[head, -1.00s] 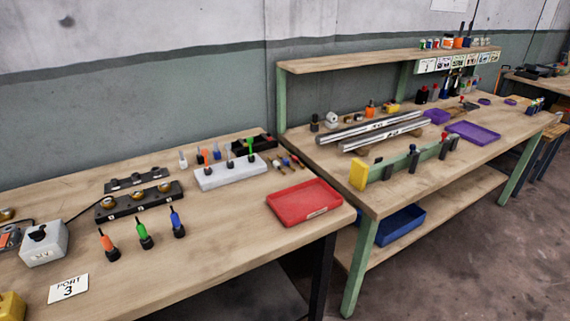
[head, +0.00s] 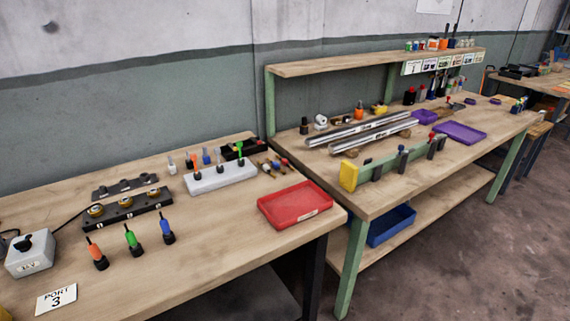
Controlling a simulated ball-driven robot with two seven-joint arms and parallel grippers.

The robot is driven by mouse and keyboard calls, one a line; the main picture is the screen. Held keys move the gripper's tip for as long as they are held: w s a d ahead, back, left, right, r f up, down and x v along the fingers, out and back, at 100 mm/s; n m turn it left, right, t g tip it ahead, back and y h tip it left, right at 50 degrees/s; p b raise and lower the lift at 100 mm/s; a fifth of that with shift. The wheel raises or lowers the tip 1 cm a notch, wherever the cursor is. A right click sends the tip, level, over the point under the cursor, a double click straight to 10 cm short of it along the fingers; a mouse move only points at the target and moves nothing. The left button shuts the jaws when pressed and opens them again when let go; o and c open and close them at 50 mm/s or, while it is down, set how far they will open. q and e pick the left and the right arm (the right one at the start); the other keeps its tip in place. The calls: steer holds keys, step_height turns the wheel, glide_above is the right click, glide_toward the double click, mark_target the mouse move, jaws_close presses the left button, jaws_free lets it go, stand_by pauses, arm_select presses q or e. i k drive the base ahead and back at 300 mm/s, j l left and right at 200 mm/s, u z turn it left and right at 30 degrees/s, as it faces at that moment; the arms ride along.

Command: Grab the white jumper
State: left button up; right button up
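A small white upright piece (head: 171,166), which looks like the white jumper, stands at the back of the near bench (head: 200,240), left of a white block (head: 222,178). An orange-topped piece (head: 194,163) and blue-topped pieces stand to its right, just behind the block. A green-topped piece (head: 240,150) stands at the block's right end. The white piece is small, so its exact shape is hard to tell. Neither of my grippers is in view.
Orange (head: 95,253), green (head: 132,239) and blue (head: 167,230) tools stand in black holders in front. A black strip with brass-coloured rings (head: 126,208), a grey switch box (head: 30,254), a "PORT 3" card (head: 56,299) and a red tray (head: 295,205) share the bench. A second bench adjoins at right.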

mark_target(266, 169)
steer(key=i+l, duration=0.15)
steer(key=l, duration=0.2)
steer(key=i+l, duration=0.2)
steer(key=l, duration=0.15)
steer(key=i+l, duration=0.15)
steer(key=l, duration=0.25)
steer(key=i+l, duration=0.2)
steer(key=l, duration=0.15)
